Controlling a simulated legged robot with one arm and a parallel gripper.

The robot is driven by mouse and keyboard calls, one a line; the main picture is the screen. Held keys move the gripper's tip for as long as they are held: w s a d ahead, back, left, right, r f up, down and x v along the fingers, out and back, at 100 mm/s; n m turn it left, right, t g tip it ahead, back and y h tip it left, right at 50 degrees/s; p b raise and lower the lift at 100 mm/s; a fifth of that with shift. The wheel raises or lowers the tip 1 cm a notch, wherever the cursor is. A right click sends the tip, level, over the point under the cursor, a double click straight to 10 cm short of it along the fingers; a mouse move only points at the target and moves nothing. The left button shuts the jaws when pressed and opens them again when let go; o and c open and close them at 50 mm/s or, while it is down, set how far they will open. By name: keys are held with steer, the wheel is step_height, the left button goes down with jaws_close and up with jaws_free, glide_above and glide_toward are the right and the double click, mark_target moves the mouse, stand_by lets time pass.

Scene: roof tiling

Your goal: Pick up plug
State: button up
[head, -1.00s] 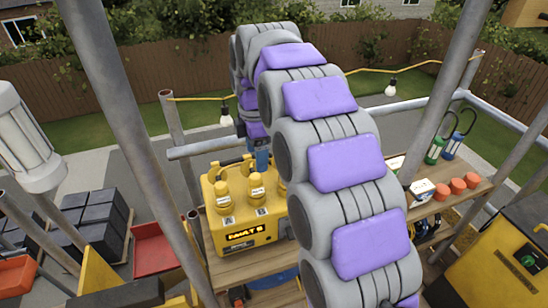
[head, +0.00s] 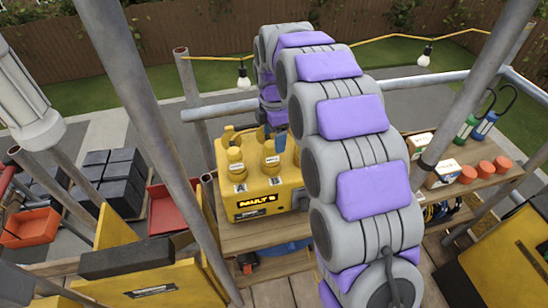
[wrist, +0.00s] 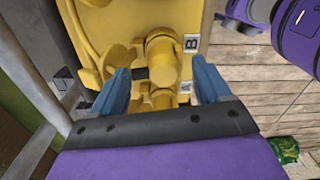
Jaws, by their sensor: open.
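A yellow box (head: 262,199) with a dark display stands on a wooden shelf. Two yellow plugs stand on its top: one by label A (head: 237,163) and one by label B (head: 270,161). In the wrist view, the plug by label B (wrist: 162,60) is the larger, and the plug by label A (wrist: 163,98) is nearer my gripper's base. My gripper (wrist: 159,72) is open, its blue fingers on either side of the plugs with gaps visible. In the head view my gripper is mostly hidden behind my arm; a blue part (head: 277,142) shows behind the B plug.
Scaffold poles (head: 150,140) and a rail (head: 222,109) surround the shelf (head: 235,236). Orange-red cups (head: 484,170) and small boxes (head: 443,174) stand at right. A red tray (head: 170,208) and dark stacked blocks (head: 110,180) are at left.

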mark_target(268, 143)
steer(key=shift+a+f, duration=0.45)
steer(key=shift+a, duration=0.15)
steer(key=f, duration=0.1)
steer(key=f+b, duration=0.1)
steer(key=f, duration=0.2)
steer(key=shift+s+f+b, duration=0.1)
steer(key=shift+s+b, duration=0.25)
steer(key=shift+d+f, duration=0.3)
steer(key=shift+d, duration=0.05)
steer(key=shift+a, duration=0.55)
steer(key=c, duration=0.5)
steer(key=shift+d, duration=0.3)
steer(key=c, duration=0.6)
steer(key=shift+c, duration=0.6)
steer(key=shift+a+r, duration=0.1)
